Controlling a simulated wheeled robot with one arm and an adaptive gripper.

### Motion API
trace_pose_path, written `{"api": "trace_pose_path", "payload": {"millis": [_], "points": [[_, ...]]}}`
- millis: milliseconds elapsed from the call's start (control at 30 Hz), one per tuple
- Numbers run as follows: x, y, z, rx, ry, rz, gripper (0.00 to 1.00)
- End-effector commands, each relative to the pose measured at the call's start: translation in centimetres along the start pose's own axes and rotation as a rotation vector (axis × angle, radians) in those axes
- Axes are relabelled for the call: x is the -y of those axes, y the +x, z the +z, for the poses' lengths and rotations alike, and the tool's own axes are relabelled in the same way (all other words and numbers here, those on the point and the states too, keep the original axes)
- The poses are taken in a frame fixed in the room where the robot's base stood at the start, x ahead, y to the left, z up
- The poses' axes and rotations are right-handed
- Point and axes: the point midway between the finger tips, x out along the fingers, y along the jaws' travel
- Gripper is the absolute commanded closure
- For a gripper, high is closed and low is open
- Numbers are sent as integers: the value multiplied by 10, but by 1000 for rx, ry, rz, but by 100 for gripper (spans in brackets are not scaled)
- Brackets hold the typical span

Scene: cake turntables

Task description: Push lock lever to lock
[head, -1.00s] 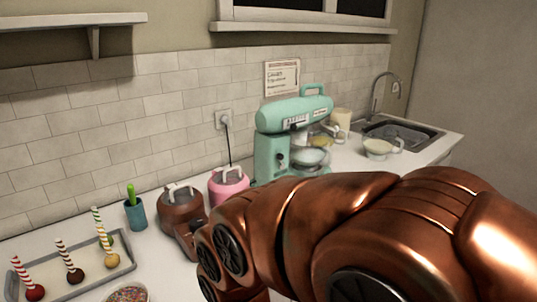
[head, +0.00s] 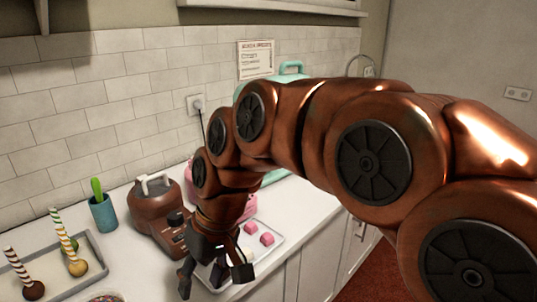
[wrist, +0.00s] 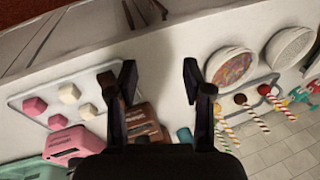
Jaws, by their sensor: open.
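No lock lever can be clearly made out in either view. The teal mixer is mostly hidden behind my arm in the head view, with its top handle (head: 292,67) showing above the arm. A teal edge (wrist: 28,170) shows at the lower left of the wrist view. My gripper (head: 215,272) is open and empty, pointing down over the front part of the counter. In the wrist view its two fingers (wrist: 158,78) stand wide apart with bare white counter between them. The brown appliance (head: 155,208) with a pale handle stands just left of and behind my gripper.
A tray (head: 272,248) with pink and white cubes lies beside my gripper. A pink appliance (wrist: 72,146) is behind it. A teal cup (head: 104,213) and a cake-pop tray (head: 45,288) are at left. A sprinkle bowl (wrist: 232,66) shows in the wrist view.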

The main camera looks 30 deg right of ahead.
Motion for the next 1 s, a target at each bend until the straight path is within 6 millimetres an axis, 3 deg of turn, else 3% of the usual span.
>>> {"api": "trace_pose_path", "payload": {"millis": [33,200,467,767,1000], "points": [[1,6,-21,-38,-8,-36,50],[9,-10,-84,-157,-34,-159,50],[-3,-44,-170,-355,-62,-324,50],[-59,-89,-245,-613,-78,-452,50],[-130,-120,-280,-834,-87,-486,50]]}}
